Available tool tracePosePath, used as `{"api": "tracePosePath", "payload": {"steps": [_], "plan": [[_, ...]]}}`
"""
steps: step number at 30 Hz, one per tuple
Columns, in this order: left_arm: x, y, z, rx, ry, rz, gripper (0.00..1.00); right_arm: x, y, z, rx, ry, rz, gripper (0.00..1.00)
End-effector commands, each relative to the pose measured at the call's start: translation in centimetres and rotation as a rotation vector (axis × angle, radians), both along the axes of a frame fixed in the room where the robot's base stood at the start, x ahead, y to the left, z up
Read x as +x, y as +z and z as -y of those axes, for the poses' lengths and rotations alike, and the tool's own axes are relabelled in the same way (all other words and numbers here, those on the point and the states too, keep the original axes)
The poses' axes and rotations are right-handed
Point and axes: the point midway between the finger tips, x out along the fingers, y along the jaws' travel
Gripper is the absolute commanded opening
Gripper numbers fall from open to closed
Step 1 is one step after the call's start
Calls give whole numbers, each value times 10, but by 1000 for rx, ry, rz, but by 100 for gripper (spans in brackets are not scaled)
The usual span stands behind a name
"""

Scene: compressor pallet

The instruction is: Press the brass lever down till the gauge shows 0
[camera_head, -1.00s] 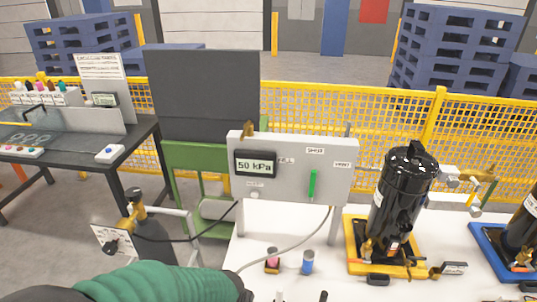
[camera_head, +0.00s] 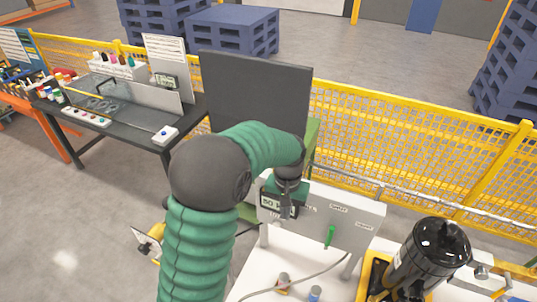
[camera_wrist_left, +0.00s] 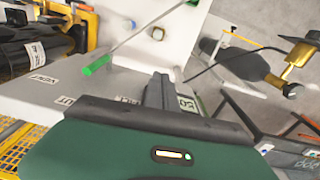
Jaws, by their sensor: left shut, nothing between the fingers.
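The grey panel (camera_head: 345,212) carries the gauge (camera_head: 275,205), which is partly covered by my left gripper; the digits 50 show. My left gripper (camera_head: 285,210) is shut and empty, pointing down in front of the panel's upper left. In the left wrist view its shut fingers (camera_wrist_left: 159,92) overlap the gauge (camera_wrist_left: 186,103). The brass piece that stood at the panel's top left edge is hidden behind my gripper and arm, so I cannot tell whether they touch.
A green handle (camera_head: 330,236) sits on the panel's right part. A dark board (camera_head: 255,90) rises behind the panel. A yellow mesh fence (camera_head: 400,140) runs behind.

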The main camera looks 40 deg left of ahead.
Motion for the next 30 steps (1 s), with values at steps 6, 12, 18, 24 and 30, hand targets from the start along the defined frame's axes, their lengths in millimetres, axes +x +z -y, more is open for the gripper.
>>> {"api": "tracePosePath", "payload": {"steps": [6, 12, 18, 24, 30], "plan": [[19, 97, -52, -27, 129, -61, 0, 0, 94, 0, 0, 0, 0, 71], [22, 142, -87, -49, 217, -100, 0, 0, 136, 0, 0, 0, 0, 71], [23, 148, -98, -57, 243, -113, 0, 0, 141, 0, 0, 0, 0, 71], [24, 146, -97, -56, 242, -114, 0, 0, 140, 0, 0, 0, 0, 71], [23, 142, -96, -56, 241, -114, 0, 0, 139, 0, 0, 0, 0, 71]]}}
